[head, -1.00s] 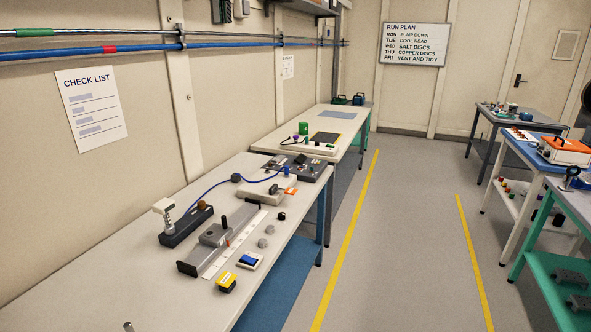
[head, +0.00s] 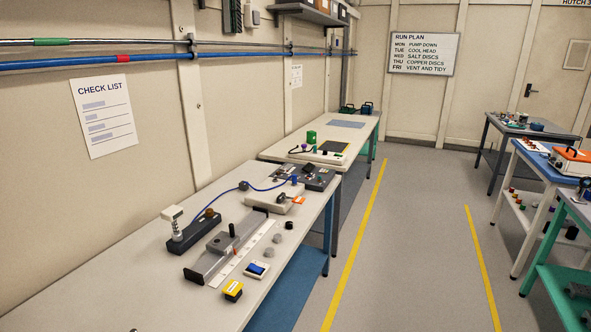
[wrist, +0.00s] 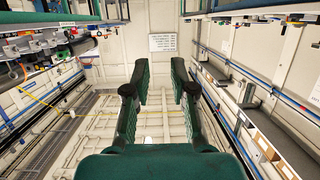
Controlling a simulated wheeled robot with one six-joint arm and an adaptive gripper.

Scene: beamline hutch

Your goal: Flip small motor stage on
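A grey rail stage (head: 213,266) with a sliding carriage and a dark upright post lies on the near left bench. It looks like the motor stage, but no label can be read. A small white box with a blue rocker switch (head: 257,269) sits just right of its near end; the rocker's position is too small to tell. A yellow-topped black box (head: 233,290) sits nearer. My gripper (wrist: 159,68) shows in the wrist view with its two dark green fingers apart and nothing between them. It is not in the head view and is away from the stage.
The near bench (head: 110,285) is bare toward its front left. A dark block with a white-topped post (head: 190,236), a pale box with an orange part (head: 276,201) and dark control boxes (head: 315,178) stand around the stage. The aisle floor (head: 405,235) between yellow lines is clear.

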